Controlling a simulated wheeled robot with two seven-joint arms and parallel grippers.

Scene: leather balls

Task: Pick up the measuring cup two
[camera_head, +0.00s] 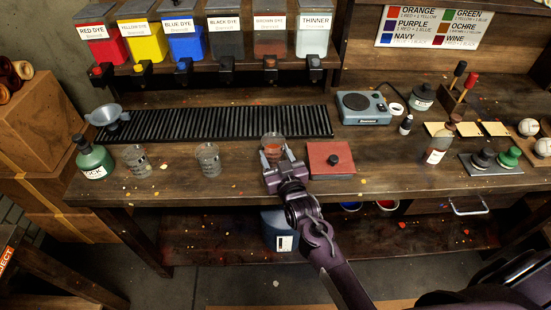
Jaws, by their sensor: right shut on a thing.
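Three clear glass measuring cups stand along the bench. One cup (136,162) is at the left beside a green bottle, and another cup (208,160) is in the middle. The third cup (273,142) has something reddish-orange in it and is at my right gripper. I cannot tell from the view which one is numbered two. My right gripper (273,157) reaches in from the front and is shut on this third cup, its fingers at the near side. The cup's lower part is hidden by the gripper. My left gripper is not in view.
A black slatted rack (225,122) runs behind, under several dye dispensers (185,40).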

